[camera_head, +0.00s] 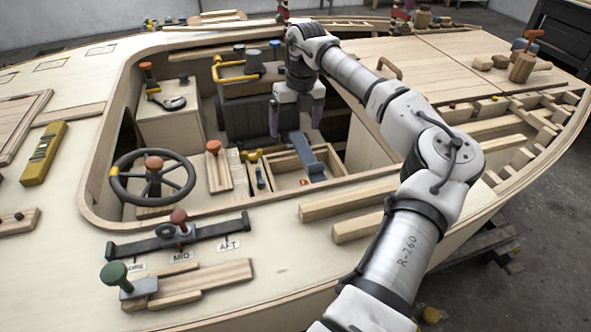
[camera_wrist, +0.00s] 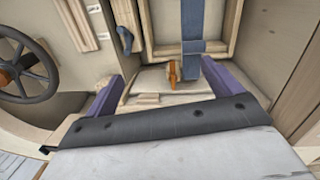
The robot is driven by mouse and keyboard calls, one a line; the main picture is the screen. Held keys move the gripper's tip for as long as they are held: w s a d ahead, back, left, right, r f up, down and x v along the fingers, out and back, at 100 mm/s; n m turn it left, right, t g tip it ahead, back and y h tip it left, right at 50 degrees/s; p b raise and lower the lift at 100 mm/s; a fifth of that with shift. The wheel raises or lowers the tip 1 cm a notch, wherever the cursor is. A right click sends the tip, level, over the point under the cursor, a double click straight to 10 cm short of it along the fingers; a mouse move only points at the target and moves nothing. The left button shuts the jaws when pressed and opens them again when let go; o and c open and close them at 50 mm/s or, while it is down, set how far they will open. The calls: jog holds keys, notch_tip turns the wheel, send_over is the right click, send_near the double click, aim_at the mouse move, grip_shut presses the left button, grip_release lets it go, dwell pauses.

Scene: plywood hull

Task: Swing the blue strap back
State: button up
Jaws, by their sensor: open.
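The blue strap (camera_head: 308,157) lies across a shallow wooden tray (camera_head: 277,181) in the cockpit. In the wrist view the strap (camera_wrist: 192,20) runs down from the top edge and over the tray's near rim (camera_wrist: 168,50). My gripper (camera_head: 296,118) hangs above and behind the strap in the head view, fingers pointing down. In the wrist view my open gripper (camera_wrist: 163,82) has its two purple fingers apart, with a small orange piece (camera_wrist: 173,74) visible between them. The right fingertip appears close to the strap's near end; I cannot tell whether they touch.
A steering wheel (camera_head: 153,177) stands left of the tray. A red-topped lever (camera_head: 213,150) and a yellow-handled piece (camera_head: 251,156) are beside it. A dark seat-like block (camera_head: 246,115) stands behind, and the cockpit's raised rim (camera_head: 95,185) surrounds the left side.

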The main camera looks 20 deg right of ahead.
jog(key=m+h, duration=0.1)
send_over(316, 164)
notch_tip(316, 164, down, 14)
jog(key=shift+a+r, duration=0.1)
jog(key=shift+c, duration=0.4)
